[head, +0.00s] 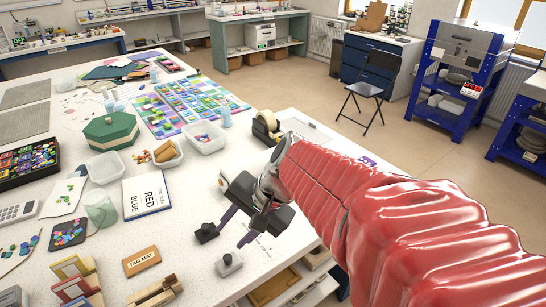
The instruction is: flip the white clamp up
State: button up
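A small pale grey-white piece with a knob on top (228,265), which looks like the white clamp, is on the white table near its front edge. A similar dark piece (206,233) stands a little further back and to the left. My gripper (229,236) is above the table, pointing down and left, its two thin dark purple fingers apart with nothing between them. One fingertip ends close to the dark piece, the other just above and right of the pale one. I cannot tell whether either touches. The clamp's arm position is too small to tell.
A tape dispenser (266,126) is behind my gripper. A "RED BLUE" booklet (147,194), a "TAG MAT" block (141,261) and a wooden piece (155,292) lie to the left. A clear tumbler (100,209) stands further left. Bare table lies between the booklet and the clamp pieces.

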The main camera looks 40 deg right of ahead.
jog(key=w+d+f+m+t+y, duration=0.15)
jog(key=w+d+m+t, duration=0.4)
jog(key=d+m, duration=0.8)
jog(key=d+f+m+t+h, duration=0.1)
jog(key=d+m, duration=0.2)
jog(key=d, duration=0.4)
jog(key=s+d+f+m+t+h, duration=0.1)
jog(key=d+m+h, duration=0.1)
jog(key=d+m, duration=0.2)
jog(key=d+f+m+t+h, duration=0.1)
jog(key=d+f+m+h, duration=0.1)
jog(key=d, duration=0.8)
jog(key=shift+s+m, duration=0.15)
jog(key=shift+m, duration=0.6)
jog(key=shift+w, duration=0.35)
jog(key=x, duration=1.3)
jog(key=shift+w+a, duration=0.1)
